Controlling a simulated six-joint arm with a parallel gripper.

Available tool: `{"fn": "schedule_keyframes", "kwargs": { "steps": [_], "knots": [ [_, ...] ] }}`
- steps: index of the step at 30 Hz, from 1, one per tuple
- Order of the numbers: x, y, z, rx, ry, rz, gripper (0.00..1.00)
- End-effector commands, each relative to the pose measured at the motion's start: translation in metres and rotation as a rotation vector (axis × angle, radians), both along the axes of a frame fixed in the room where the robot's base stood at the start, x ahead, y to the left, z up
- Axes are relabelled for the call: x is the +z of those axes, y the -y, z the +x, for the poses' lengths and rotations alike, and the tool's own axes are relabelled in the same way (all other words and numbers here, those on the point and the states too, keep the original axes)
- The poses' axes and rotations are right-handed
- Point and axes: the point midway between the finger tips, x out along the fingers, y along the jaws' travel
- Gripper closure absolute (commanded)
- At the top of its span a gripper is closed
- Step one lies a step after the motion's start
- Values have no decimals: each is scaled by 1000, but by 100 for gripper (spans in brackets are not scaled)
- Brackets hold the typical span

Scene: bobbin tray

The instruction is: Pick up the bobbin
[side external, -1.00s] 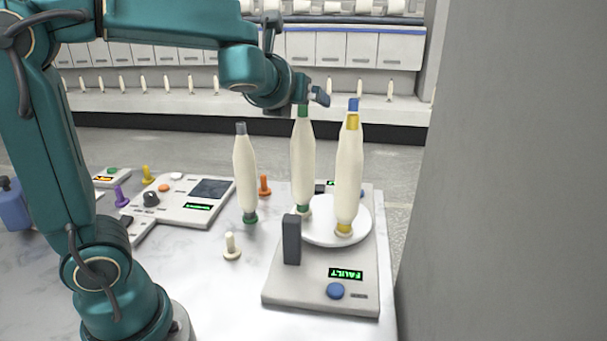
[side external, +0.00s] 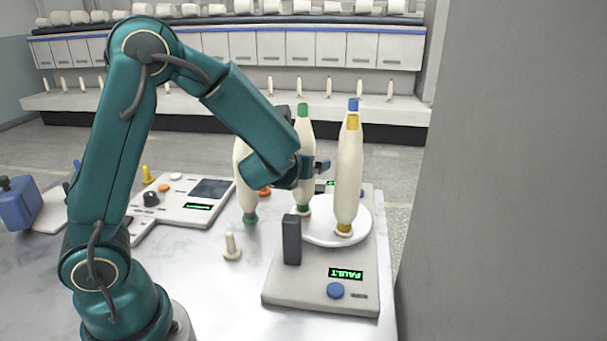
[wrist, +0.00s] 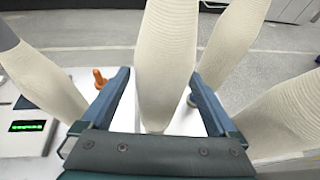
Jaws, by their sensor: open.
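The cream bobbin with a green top (side external: 304,130) stands upright near the back left of the white scale plate (side external: 322,240). My gripper (side external: 316,168) is at its middle height and hides part of it. In the wrist view this bobbin (wrist: 165,60) lies between my two open fingers (wrist: 160,74), with a gap on both sides.
The scale (side external: 300,290) has a dark upright post (side external: 292,240) and a FAULT display (side external: 345,274). A cream peg (side external: 231,248) stands left of it. A control panel (side external: 185,200) lies farther left. In the wrist view, neighbouring bobbins (wrist: 285,115) crowd close on the right.

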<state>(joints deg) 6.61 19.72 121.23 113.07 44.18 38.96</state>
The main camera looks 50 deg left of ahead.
Motion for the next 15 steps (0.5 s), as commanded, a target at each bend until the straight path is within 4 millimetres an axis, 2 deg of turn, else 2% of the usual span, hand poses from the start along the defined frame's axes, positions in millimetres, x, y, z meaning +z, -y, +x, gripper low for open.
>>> {"fn": "schedule_keyframes", "kwargs": {
  "steps": [6, 15],
  "knots": [
    [-7, -11, 13, 1, -2, -1, 6],
    [-8, -12, 16, 0, -1, -1, 6]
  ]
}}
